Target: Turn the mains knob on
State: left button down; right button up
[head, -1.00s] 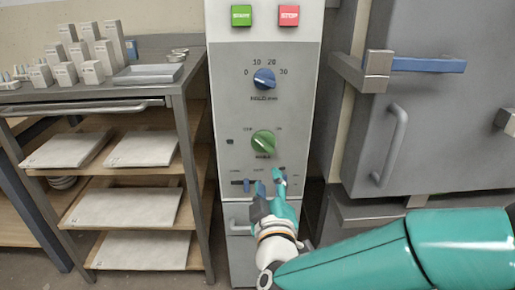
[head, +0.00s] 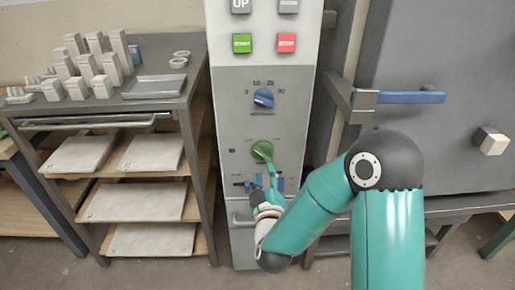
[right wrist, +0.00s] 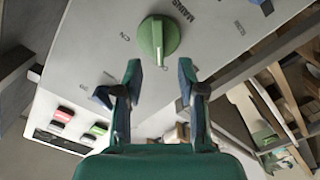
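The mains knob (head: 262,151) is a round green knob with a raised ridge, on the grey cabinet panel. Its ridge runs from upper left to lower right in the head view. The knob also shows in the right wrist view (right wrist: 158,38), where the white mark on its ridge points down, away from the label reading ON at its left. My right gripper (head: 267,178) is just below the knob in the head view. In the right wrist view, its two fingers (right wrist: 160,80) are apart with nothing between them, short of the knob. My left gripper is not in view.
A blue dial (head: 263,98) and green (head: 242,43) and red (head: 286,43) buttons are above the knob. A shelf trolley (head: 196,130) stands at left, carrying a metal tray (head: 154,86). A grey kiln door (head: 440,60) with a blue-handled latch (head: 410,97) is at right.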

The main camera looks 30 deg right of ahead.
aim_at(263, 157)
jog(key=p+x, duration=0.1)
jog(key=x, duration=0.6)
jog(key=shift+w+d, duration=0.25)
jog(key=shift+w, duration=0.05)
